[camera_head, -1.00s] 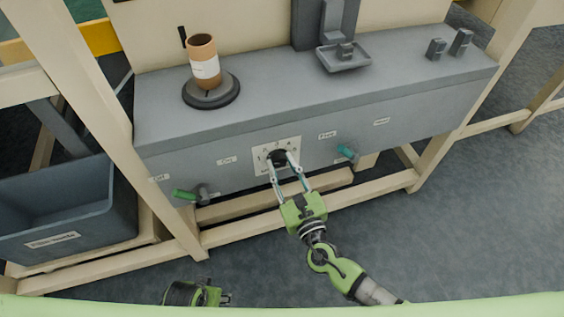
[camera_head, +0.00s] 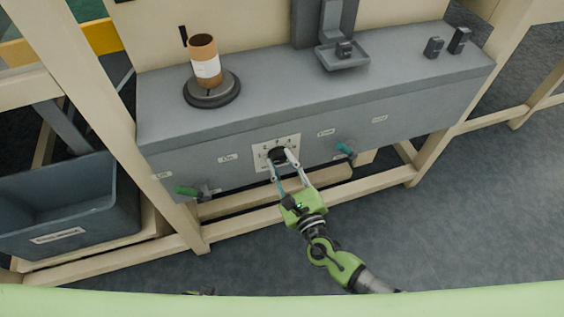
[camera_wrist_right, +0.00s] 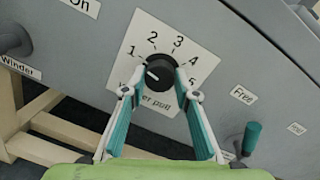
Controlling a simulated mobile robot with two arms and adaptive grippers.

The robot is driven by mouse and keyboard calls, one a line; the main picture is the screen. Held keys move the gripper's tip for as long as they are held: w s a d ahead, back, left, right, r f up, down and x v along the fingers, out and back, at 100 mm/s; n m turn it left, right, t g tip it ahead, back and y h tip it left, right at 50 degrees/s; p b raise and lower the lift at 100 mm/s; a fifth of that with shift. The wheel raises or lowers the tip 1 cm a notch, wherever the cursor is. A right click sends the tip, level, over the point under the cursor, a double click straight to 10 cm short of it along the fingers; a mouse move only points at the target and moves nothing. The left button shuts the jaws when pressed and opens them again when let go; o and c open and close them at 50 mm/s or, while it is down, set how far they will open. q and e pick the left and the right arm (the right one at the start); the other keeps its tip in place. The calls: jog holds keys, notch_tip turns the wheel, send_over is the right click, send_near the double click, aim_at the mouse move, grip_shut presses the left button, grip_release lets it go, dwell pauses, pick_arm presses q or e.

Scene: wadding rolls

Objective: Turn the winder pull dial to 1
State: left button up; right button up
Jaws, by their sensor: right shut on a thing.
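The winder pull dial (camera_head: 277,154) is a round black knob on a white plate (camera_head: 262,151) on the front of the grey machine. In the right wrist view the dial (camera_wrist_right: 160,70) shows a short white mark on its lower left side, below the direction of the printed 1. The plate (camera_wrist_right: 190,48) carries the numbers 1 to 5, and its lower lettering is partly hidden. My right gripper (camera_head: 281,159) is shut on the dial, one fingertip on each side. Only a small dark piece of my left gripper (camera_head: 203,291) shows at the bottom edge.
Green-handled levers stand out left (camera_head: 187,190) and right (camera_head: 345,149) of the plate. A brown roll with a white label (camera_head: 205,66) stands on a round base on top of the machine. A grey bin (camera_head: 70,205) sits at the left. The floor at right is clear.

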jog(key=o, duration=1.1)
jog(key=v, duration=1.2)
jog(key=shift+f, duration=0.15)
